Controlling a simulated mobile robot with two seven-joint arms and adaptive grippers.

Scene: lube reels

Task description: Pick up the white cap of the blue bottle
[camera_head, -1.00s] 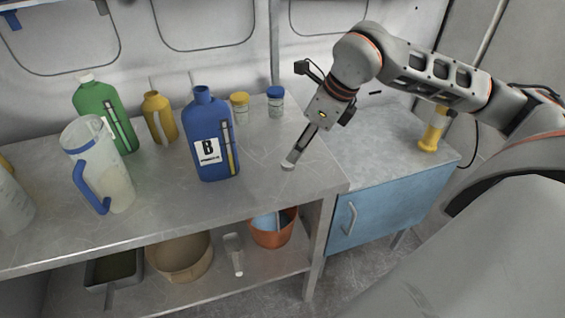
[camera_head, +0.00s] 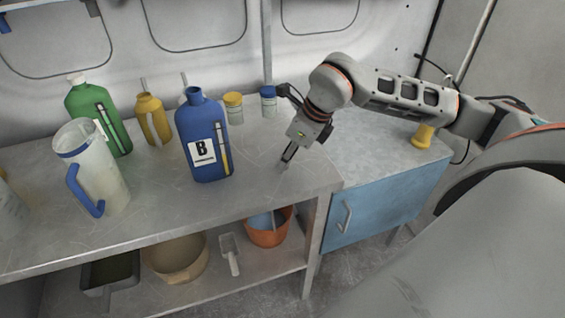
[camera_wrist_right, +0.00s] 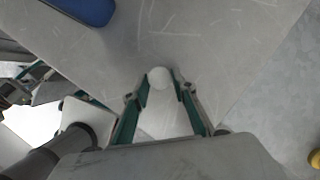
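The blue bottle (camera_head: 205,160), labelled B, stands upright on the metal table with its neck open. A corner of it shows at the top of the right wrist view (camera_wrist_right: 90,8). The small round white cap (camera_wrist_right: 158,77) lies on the table between the fingertips of my right gripper (camera_wrist_right: 161,82). The fingers are apart, one on each side of it; I cannot tell whether either touches it. In the head view my right gripper (camera_head: 284,162) points down near the table's right end, right of the bottle. The cap is not clear there.
A green bottle (camera_head: 97,118), a yellow bottle (camera_head: 153,120), a clear jug (camera_head: 95,180) and two jars, yellow-lidded (camera_head: 232,108) and blue-lidded (camera_head: 268,100), stand on the table (camera_head: 245,190). A blue cabinet (camera_head: 375,205) adjoins its right end. Containers sit on the shelf below.

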